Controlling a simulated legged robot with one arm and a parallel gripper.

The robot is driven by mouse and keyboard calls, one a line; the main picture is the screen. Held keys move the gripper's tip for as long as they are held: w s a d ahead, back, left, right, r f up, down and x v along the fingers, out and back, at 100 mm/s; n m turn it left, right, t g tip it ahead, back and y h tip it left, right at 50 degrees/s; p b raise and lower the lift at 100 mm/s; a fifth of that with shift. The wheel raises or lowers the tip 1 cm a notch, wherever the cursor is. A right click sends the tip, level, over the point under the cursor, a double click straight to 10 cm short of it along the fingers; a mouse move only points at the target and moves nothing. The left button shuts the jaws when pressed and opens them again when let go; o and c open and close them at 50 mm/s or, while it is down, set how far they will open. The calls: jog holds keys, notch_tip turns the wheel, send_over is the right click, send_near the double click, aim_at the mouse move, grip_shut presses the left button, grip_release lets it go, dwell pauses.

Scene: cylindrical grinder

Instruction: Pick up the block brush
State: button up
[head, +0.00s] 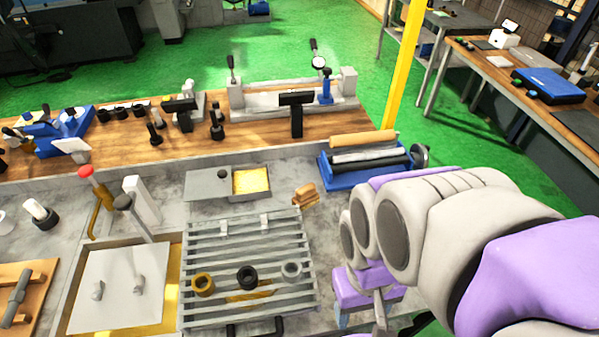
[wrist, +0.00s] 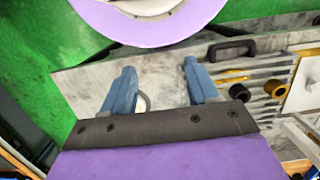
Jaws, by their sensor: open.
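The block brush (head: 305,195), a small tan-brown block, appears to be the piece lying on the grey bench top just right of the slatted grate's far corner in the head view. I cannot make it out in the wrist view. My gripper (wrist: 160,82) is open, its two blue fingers spread wide over the grey bench in the wrist view. A pale curved rim shows between the fingers, too covered to name. In the head view my gripper is at the lower right, nearer the camera than the brush and apart from it, and my arm hides part of it.
The slatted grate (head: 215,310) holds several rings left of my gripper. A grey tray with a yellow compartment (head: 252,181) lies beyond it. A blue stand with rollers (head: 368,172) is behind the brush to the right. A yellow post (head: 404,65) rises beyond the bench.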

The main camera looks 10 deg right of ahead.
dwell(0.4)
jog(key=shift+o, duration=1.4)
jog(key=shift+w, duration=0.2)
jog(key=shift+o, duration=0.4)
jog(key=w+r+m, duration=0.2)
jog(key=w+m, duration=0.1)
jog(key=w, duration=0.8)
jog(key=shift+r+p, duration=0.2)
jog(key=shift+p, duration=0.1)
jog(key=m+t+p, duration=0.2)
jog(key=m, duration=0.9)
send_over(306, 187)
jog(key=a, duration=0.2)
notch_tip(306, 187, down, 8)
jog(key=f+b, duration=0.1)
jog(key=f, duration=0.5)
jog(key=f+b, duration=0.1)
jog(key=f, duration=0.4)
jog(key=shift+d+f, duration=0.2)
jog(key=shift+f, duration=0.2)
jog(key=shift+s+d+f+b, duration=0.1)
jog(key=shift+d+f+b, duration=0.15)
jog(key=shift+f, duration=0.6)
jog(key=shift+w+d+f+b, duration=0.1)
jog(key=shift+d+f, duration=0.15)
jog(key=shift+f, duration=0.65)
jog(key=shift+s+d+f+b, duration=0.1)
jog(key=shift+d+f+b, duration=0.15)
jog(key=shift+f, duration=0.6)
